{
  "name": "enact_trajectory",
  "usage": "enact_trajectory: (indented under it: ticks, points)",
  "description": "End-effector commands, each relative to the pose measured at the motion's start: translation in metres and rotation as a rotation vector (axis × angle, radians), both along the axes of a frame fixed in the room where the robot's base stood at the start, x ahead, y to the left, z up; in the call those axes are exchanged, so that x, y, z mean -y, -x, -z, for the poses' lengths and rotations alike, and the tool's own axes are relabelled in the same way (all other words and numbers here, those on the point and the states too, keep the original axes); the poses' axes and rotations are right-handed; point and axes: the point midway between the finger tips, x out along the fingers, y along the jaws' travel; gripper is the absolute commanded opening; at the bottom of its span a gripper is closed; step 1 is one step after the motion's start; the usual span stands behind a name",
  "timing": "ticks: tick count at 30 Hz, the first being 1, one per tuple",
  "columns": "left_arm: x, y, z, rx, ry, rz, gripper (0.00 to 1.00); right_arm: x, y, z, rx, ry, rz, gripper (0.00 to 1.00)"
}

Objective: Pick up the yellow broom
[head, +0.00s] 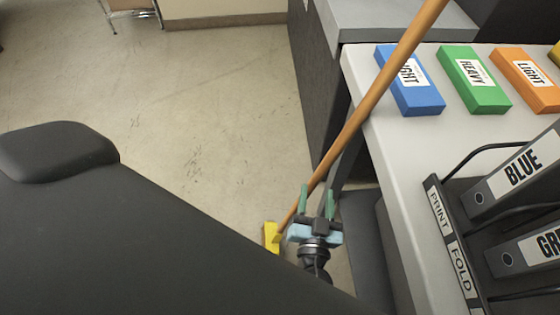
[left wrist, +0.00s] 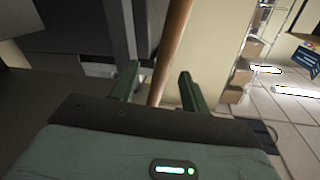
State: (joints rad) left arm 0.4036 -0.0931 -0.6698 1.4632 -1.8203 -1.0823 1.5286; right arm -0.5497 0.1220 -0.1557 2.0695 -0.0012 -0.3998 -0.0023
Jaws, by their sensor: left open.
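The broom has a long orange-brown wooden handle (head: 375,95) that slants from the upper right down to a yellow head (head: 271,237) on the floor. The handle passes close by the grey table's left edge. My left gripper (head: 317,192) is open, with two green fingers beside the lower part of the handle. In the left wrist view, the handle (left wrist: 172,45) runs between the two fingers of the left gripper (left wrist: 158,83), nearer the left one. I cannot tell whether it touches a finger. Part of the broom head is hidden. My right gripper is not in view.
The light grey table (head: 385,150) carries blue (head: 410,95), green (head: 474,90) and orange (head: 527,88) labelled blocks and a black rack with binders (head: 525,170). A dark cabinet (head: 318,90) stands behind. The floor (head: 200,110) left of the broom is clear.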

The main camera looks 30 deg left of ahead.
Motion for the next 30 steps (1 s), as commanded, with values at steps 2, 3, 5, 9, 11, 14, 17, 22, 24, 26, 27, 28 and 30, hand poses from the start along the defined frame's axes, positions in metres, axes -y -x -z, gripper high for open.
enact_trajectory:
  ticks: [2, 3, 5, 9, 11, 14, 17, 22, 24, 26, 27, 28, 30]
  points:
    - [-0.005, -0.008, -0.002, 0.003, -0.002, -0.002, 0.46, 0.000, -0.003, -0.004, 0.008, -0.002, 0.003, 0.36]
    - [-0.008, -0.013, -0.003, 0.004, -0.002, -0.003, 0.46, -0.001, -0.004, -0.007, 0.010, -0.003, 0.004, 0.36]
    - [-0.013, -0.021, -0.003, 0.004, -0.003, -0.002, 0.46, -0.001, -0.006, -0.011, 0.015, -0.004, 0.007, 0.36]
    - [-0.020, -0.037, -0.002, 0.003, 0.000, -0.002, 0.46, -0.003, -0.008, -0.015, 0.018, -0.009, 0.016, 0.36]
    - [-0.022, -0.041, -0.002, 0.001, -0.001, -0.002, 0.46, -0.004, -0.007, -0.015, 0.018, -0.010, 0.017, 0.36]
    - [-0.024, -0.044, -0.001, 0.000, 0.000, -0.001, 0.46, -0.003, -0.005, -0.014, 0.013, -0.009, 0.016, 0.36]
    - [-0.024, -0.044, 0.000, 0.000, 0.000, -0.001, 0.46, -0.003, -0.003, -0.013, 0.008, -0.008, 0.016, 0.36]
    - [-0.024, -0.044, 0.000, 0.000, 0.000, -0.001, 0.37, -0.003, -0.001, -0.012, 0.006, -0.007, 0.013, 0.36]
    - [-0.024, -0.044, 0.000, 0.000, 0.000, -0.001, 0.28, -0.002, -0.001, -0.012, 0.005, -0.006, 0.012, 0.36]
    - [-0.024, -0.044, 0.000, 0.000, 0.000, -0.001, 0.20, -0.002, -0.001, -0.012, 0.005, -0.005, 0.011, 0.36]
    - [-0.024, -0.044, 0.000, 0.000, 0.000, -0.001, 0.15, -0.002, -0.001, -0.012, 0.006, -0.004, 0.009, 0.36]
    - [-0.024, -0.044, 0.000, 0.000, 0.000, -0.001, 0.11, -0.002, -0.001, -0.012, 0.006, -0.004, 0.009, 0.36]
    - [-0.024, -0.044, 0.000, 0.000, 0.000, -0.001, 0.02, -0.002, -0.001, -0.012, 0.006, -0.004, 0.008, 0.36]
